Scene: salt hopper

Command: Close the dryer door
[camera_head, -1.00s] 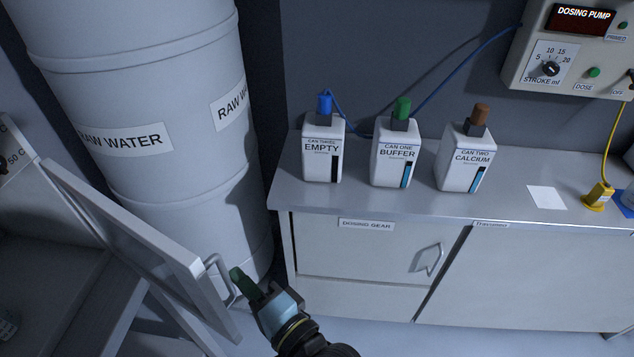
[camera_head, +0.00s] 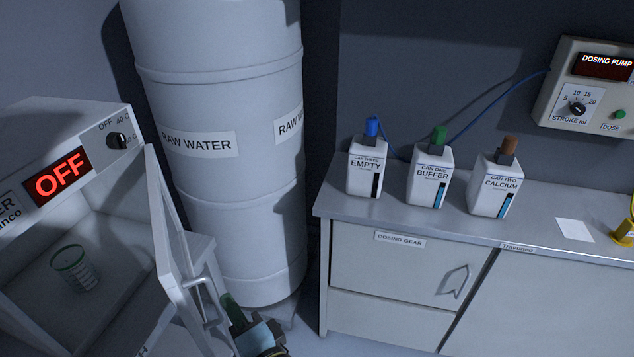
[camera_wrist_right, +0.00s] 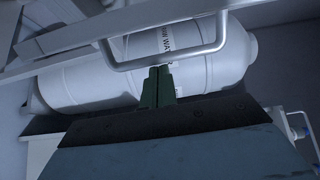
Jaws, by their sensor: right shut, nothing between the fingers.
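The dryer (camera_head: 97,125) stands at the left in the head view, with a lit red OFF display (camera_head: 57,177) and an open front. Its door (camera_head: 168,225) stands open at the right side of the opening. A bar handle (camera_head: 204,298) sticks out from the door's outer face and also shows in the wrist view (camera_wrist_right: 170,63). My right gripper (camera_head: 231,303) has green fingers pressed together, just right of the handle; they also show in the wrist view (camera_wrist_right: 158,75). They look outside the handle loop; I cannot tell whether they touch it. My left gripper is not in view.
A green-rimmed beaker (camera_head: 75,268) stands inside the dryer. A large raw water drum (camera_head: 235,220) is behind the door. A cabinet (camera_head: 400,275) with several capped cans on top stands to the right. Some floor shows between drum and cabinet.

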